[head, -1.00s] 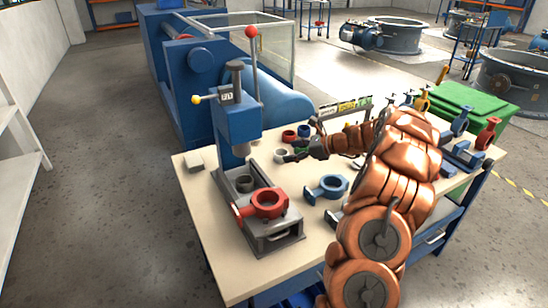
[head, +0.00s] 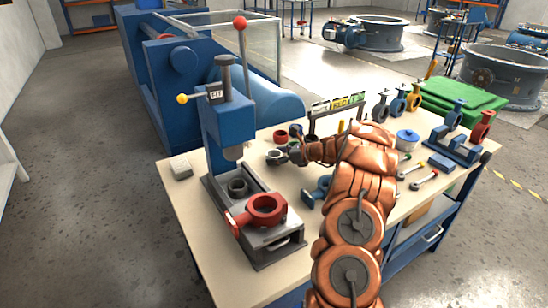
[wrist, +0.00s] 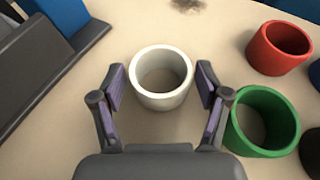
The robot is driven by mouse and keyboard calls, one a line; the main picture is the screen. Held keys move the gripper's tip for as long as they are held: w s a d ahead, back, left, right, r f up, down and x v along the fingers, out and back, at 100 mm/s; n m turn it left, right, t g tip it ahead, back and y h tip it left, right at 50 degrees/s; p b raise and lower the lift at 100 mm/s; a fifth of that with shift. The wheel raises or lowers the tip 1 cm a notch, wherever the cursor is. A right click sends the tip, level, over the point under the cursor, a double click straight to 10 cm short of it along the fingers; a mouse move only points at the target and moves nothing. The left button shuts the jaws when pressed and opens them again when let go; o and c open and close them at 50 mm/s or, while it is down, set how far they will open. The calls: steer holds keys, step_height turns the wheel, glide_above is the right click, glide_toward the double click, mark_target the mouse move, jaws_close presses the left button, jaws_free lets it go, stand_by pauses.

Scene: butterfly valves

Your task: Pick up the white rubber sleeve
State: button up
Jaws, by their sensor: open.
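The white rubber sleeve (wrist: 140,91) stands upright on the table in the wrist view, a short open ring. My gripper (wrist: 161,88) is open, with one finger on each side of the sleeve and a small gap on both sides. In the head view the white sleeve (head: 273,155) shows as a small pale ring on the workbench, just left of my gripper (head: 285,157). My arm hides part of the bench behind it.
A green sleeve (wrist: 241,121) stands close by my right finger, with a red sleeve (wrist: 279,48) beyond it. A dark sleeve is cut off at the right edge. The blue press (head: 228,125) with a red valve body (head: 264,206) stands left of my gripper.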

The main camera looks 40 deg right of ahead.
steer(key=shift+w+a+f, duration=0.15)
steer(key=shift+w, duration=0.15)
steer(key=c, duration=0.9)
